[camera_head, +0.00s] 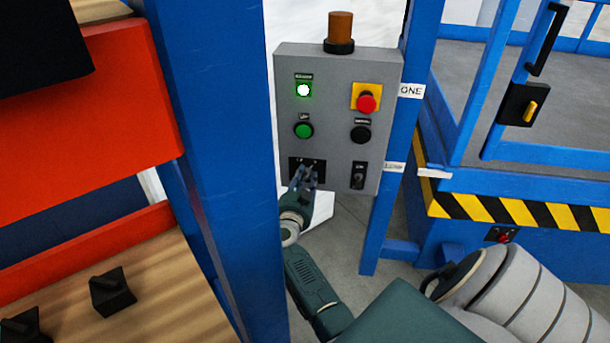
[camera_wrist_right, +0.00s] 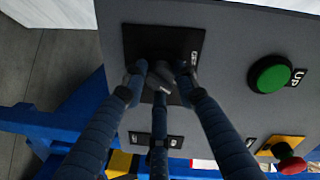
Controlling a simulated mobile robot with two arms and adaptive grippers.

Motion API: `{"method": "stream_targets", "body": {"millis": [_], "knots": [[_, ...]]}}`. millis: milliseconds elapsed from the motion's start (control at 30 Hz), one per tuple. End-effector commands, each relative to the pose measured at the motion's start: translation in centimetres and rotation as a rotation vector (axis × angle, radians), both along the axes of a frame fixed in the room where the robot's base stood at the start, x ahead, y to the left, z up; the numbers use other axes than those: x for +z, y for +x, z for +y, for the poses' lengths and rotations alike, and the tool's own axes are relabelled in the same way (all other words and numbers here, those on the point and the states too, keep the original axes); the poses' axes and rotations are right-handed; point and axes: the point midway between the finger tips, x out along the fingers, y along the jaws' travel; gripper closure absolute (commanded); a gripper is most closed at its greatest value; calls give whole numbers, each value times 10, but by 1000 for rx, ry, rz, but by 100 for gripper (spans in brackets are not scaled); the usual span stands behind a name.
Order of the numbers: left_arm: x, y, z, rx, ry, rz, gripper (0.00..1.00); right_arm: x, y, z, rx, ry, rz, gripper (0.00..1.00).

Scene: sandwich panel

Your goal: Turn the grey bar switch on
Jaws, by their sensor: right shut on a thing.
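A grey control panel (camera_head: 332,100) is mounted between blue posts. The bar switch sits on a black square plate (camera_head: 294,164) at the panel's lower left. My right gripper (camera_head: 305,175) is at this plate and covers most of the switch. In the right wrist view, the three fingers of my right gripper (camera_wrist_right: 160,82) close around the small dark grey bar (camera_wrist_right: 182,82) in front of the black plate (camera_wrist_right: 137,43). The gripper is shut on the bar. Its exact turn angle is hard to make out between the fingertips. My left gripper is not in view.
Above the switch are a green button (camera_head: 303,130) and a lit lamp (camera_head: 303,90). To the right are a red emergency button (camera_head: 367,103), a black button (camera_head: 360,134) and another small switch (camera_head: 358,174). A blue post (camera_head: 225,150) stands close to my right arm's left.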

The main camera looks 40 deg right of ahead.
Motion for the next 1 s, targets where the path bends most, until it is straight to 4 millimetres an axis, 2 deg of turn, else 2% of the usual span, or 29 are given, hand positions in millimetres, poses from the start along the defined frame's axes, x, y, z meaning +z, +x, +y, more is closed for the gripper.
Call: {"method": "stream_targets", "body": {"millis": [267, 300, 367, 700, 1000], "knots": [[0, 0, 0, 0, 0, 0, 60, -2, 0, 1, 1, 5, 0, 98], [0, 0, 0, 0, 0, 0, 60, -2, 0, 1, 1, 5, 0, 66], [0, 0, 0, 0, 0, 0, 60, -2, 0, 1, 0, 5, 0, 54], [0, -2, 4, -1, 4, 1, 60, -1, -2, 3, 0, 2, -1, 53], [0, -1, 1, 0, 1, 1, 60, 1, -29, 40, 1, 6, -1, 53]]}}
